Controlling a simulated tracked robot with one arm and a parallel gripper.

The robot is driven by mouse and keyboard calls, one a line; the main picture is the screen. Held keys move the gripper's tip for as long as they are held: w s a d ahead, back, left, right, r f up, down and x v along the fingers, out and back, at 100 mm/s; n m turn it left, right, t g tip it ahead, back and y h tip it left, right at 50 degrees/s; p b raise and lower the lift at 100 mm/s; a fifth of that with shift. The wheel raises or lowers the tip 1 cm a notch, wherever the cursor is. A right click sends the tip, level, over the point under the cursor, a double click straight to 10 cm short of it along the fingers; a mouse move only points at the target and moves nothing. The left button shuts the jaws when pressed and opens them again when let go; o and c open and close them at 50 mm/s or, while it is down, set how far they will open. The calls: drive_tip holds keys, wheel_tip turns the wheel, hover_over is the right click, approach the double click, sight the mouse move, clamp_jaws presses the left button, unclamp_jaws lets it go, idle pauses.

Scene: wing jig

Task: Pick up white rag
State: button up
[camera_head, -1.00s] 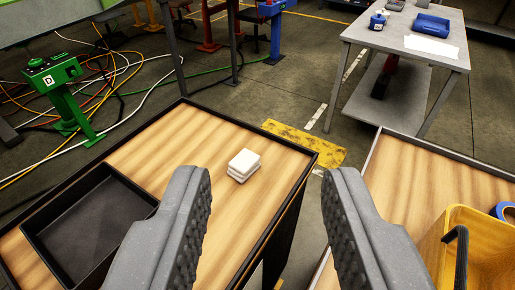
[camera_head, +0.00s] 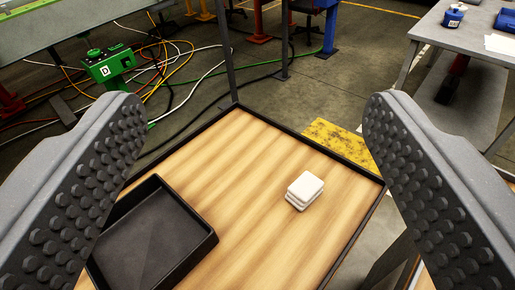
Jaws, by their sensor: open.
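The white rag (camera_head: 305,187) is a small folded stack lying on the wooden top of a dark-edged table (camera_head: 250,160), near its right edge. My gripper (camera_head: 245,115) is open, with its two studded grey fingers wide apart at the left and right of the view. The rag shows between the fingers, nearer the right one, and lies beyond and below them. Nothing is held, and the rag is fully in sight.
A black open tray (camera_head: 155,240) sits on the same table at the left, apart from the rag. A grey workbench (camera_head: 470,55) stands at the back right. A green post device (camera_head: 108,65) and loose cables are on the floor at the back left.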

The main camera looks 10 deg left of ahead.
drive_tip(key=w+a+r+m+t+y+p, duration=0.1)
drive_tip(key=w+a+r+t+y+p, duration=0.15)
drive_tip(key=w+a, duration=0.45)
drive_tip(key=w+f+m+h+p, duration=0.3)
drive_tip(key=w+f+m+h, duration=0.2)
drive_tip(key=w+f, duration=0.25)
drive_tip(key=m+g+h+p, duration=0.2)
drive_tip(key=g+h+p, duration=0.2)
drive_tip(key=g+h, duration=0.35)
approach(303, 188)
drive_tip(key=b, duration=0.1)
drive_tip(key=w+b, duration=0.2)
drive_tip(key=shift+w+d+f+g, duration=0.1)
drive_tip(key=shift+d+f+g, duration=0.25)
drive_tip(key=shift+g, duration=0.05)
drive_tip(key=shift+w+d+f, duration=0.1)
drive_tip(key=shift+w+d, duration=0.15)
drive_tip(key=shift+w, duration=0.15)
drive_tip(key=b+x, duration=0.3)
drive_tip(key=x, duration=0.1)
drive_tip(key=shift+d+f, duration=0.1)
drive_tip(key=shift+d, duration=0.2)
drive_tip(key=shift+w+d+f, duration=0.1)
drive_tip(key=shift+w+d, duration=0.1)
drive_tip(key=shift+w, duration=0.15)
